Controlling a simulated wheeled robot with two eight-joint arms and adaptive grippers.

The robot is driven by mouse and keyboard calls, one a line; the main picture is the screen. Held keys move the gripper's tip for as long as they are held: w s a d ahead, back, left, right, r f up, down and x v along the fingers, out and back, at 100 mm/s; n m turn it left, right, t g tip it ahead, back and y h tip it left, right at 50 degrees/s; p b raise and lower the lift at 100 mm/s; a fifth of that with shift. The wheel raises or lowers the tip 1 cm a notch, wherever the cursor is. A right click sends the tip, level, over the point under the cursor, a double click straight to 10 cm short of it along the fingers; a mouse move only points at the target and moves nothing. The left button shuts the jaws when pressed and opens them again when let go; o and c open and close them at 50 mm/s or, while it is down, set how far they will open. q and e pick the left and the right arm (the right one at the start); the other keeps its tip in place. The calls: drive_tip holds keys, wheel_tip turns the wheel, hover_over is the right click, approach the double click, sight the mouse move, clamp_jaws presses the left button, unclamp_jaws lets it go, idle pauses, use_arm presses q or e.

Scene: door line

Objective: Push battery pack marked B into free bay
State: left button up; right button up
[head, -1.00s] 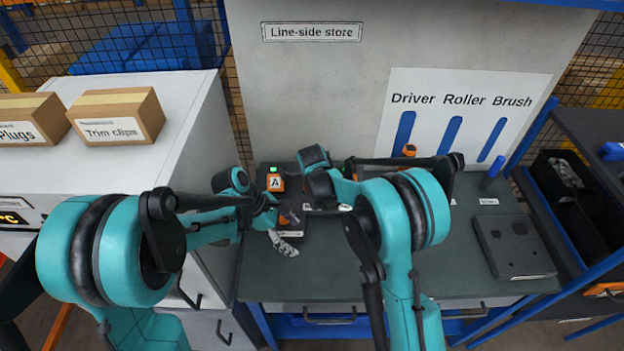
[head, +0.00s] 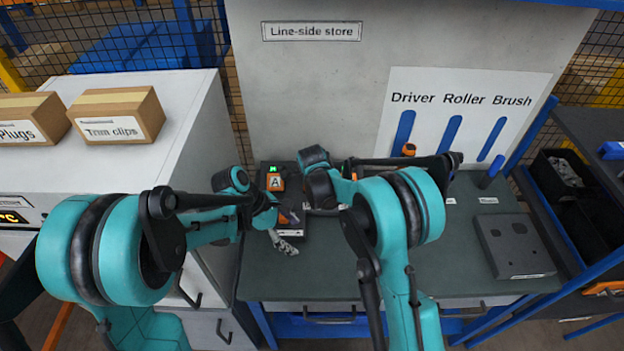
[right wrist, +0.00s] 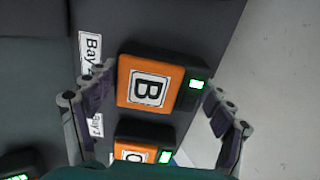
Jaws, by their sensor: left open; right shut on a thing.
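Battery pack B (right wrist: 148,84) is orange and black with a lit green light. It sits between the fingers of my right gripper (right wrist: 157,80), which is shut on it. In the head view my right arm hides most of this spot. Pack A (head: 274,182), with a green light, stands at the back left of the bench. Another orange pack (right wrist: 135,150), its letter partly cut off, is beside B. Bay labels (right wrist: 90,47) run along the dark charger's edge; one is partly behind a finger. My left gripper (head: 284,243) is open, low over the bench's left part, in front of A.
The green-grey bench (head: 400,275) is clear at its front middle. A flat grey box (head: 514,246) lies at the right. A wall panel (head: 340,90) stands behind. A white cabinet (head: 150,90) with cartons is at the left, a dark shelf at the right.

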drive_tip(key=o, duration=1.2)
drive_tip(key=v, duration=1.2)
